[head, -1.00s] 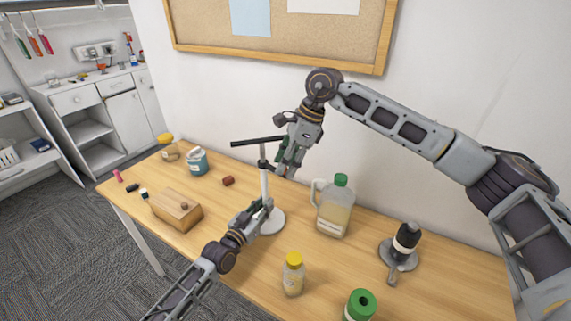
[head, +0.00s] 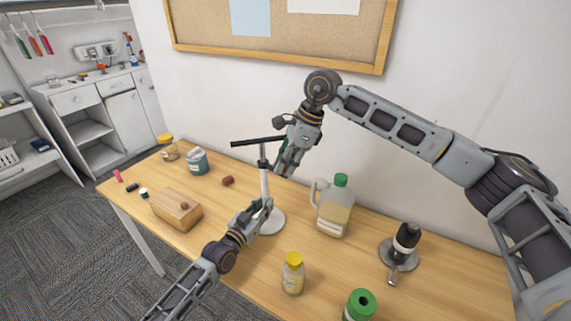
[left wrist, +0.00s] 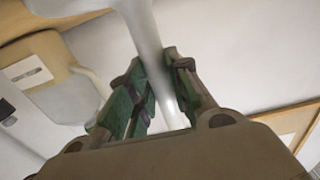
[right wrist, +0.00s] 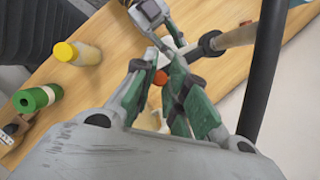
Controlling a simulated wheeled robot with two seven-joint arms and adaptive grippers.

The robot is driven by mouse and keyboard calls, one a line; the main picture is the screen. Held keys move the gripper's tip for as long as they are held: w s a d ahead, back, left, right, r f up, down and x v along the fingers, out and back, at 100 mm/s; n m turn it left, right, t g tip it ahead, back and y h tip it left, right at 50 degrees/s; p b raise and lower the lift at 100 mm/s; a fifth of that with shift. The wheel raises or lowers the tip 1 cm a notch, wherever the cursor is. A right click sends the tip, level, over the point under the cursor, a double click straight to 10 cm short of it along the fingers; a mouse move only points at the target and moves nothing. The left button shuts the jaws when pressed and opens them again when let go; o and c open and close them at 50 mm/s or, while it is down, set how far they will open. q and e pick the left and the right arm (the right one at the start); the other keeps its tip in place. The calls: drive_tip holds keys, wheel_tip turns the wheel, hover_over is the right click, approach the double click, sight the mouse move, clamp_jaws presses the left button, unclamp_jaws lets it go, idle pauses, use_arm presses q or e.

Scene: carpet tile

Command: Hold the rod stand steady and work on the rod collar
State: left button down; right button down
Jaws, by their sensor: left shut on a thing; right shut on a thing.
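The rod stand has a round white base (head: 272,222), a pale upright rod (head: 264,187) and a dark crossbar (head: 257,141) at its top. It stands upright on the table. My left gripper (head: 262,209) is shut on the lower rod; the left wrist view shows the rod (left wrist: 150,45) between its fingers. The dark rod collar (right wrist: 210,43) sits around the rod below the crossbar. My right gripper (right wrist: 170,55) has its fingertips close together at the collar's side, shut on it, apparently on its small protruding part. A red-orange spot shows between the fingers; I cannot tell what it is.
A jug (head: 334,207) stands close right of the stand.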

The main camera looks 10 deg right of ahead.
drive_tip(key=shift+s+a+m, duration=0.15)
drive_tip(key=shift+a+m, duration=0.05)
drive_tip(key=shift+m, duration=0.1)
drive_tip(key=s+a+m+t+h, duration=0.1)
drive_tip(key=a+m+t+h, duration=0.2)
drive_tip(key=a+m, duration=0.6)
drive_tip(key=shift+s+m+t, duration=0.2)
drive_tip(key=shift+m+t, duration=0.5)
drive_tip(key=shift+m, duration=1.5)
drive_tip(key=shift+a, duration=0.15)
drive_tip(key=c, duration=1.4)
unclamp_jaws()
